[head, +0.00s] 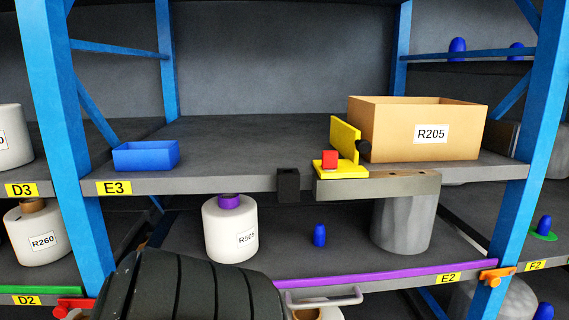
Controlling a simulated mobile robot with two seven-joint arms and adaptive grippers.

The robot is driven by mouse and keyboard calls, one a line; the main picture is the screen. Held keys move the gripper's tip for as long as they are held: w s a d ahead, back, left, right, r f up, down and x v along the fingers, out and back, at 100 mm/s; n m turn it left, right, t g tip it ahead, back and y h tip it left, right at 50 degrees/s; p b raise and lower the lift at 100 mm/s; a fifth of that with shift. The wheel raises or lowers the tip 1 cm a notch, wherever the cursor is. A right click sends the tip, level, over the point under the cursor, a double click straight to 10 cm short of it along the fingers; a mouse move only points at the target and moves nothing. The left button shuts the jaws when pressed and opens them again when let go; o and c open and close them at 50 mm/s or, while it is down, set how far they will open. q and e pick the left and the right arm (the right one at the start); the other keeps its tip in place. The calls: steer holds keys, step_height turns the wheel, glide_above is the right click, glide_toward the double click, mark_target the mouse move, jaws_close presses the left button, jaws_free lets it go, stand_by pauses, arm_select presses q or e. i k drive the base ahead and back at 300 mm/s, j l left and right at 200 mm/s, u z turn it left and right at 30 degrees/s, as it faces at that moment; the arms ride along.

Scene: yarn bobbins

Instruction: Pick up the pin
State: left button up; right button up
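No thing is labelled as the pin. A small blue pin-shaped piece (319,235) stands upright on the lower shelf, between a white bobbin (230,232) marked R505 and a grey cylinder (403,224). Similar blue pieces stand on the upper right shelf (457,46) and on the right-hand lower shelf (544,225). A red block (329,158) sits on a yellow bracket (345,137) at the front edge of the middle shelf. Neither of my grippers can be made out in the head view, so nothing is seen held.
A blue open bin (146,155) and a cardboard box (417,129) marked R205 stand on the middle shelf (230,150), with clear room between them. Blue posts (69,120) bound the bay. A purple strip (380,272) edges the lower shelf. A dark ribbed shape covers the lower left foreground.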

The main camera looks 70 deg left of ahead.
mark_target(330, 158)
steer(key=u, duration=1.95)
